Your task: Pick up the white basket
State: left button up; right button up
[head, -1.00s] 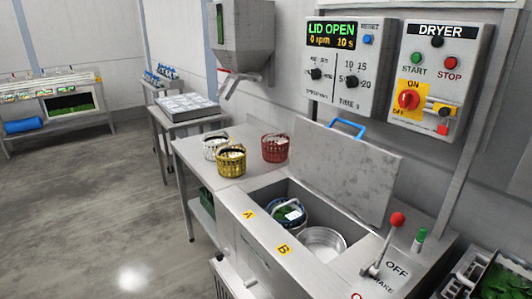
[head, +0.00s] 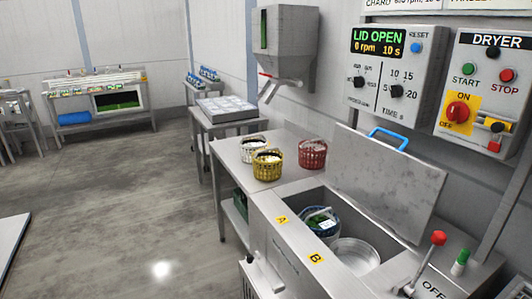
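The white basket (head: 252,147) stands upright on the steel side table (head: 229,154), behind and a little left of the yellow basket (head: 267,166), which hides part of its front. Something pale shows inside it. A red basket (head: 312,154) stands to the right on the same table. Neither of my grippers is in the head view.
The dryer's lid (head: 385,180) stands open. Inside, a blue basket with greens (head: 320,219) sits beside an empty round drum (head: 354,252). A grey dispenser (head: 287,45) overhangs the table's back. The floor (head: 130,210) at left is clear.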

aim_at(246, 158)
jog(key=z, duration=0.65)
jog(key=i+j+z, duration=0.15)
jog(key=j+z, duration=1.25)
jog(key=j, duration=1.1)
jog(key=k+j+z, duration=0.15)
jog(key=j, duration=0.35)
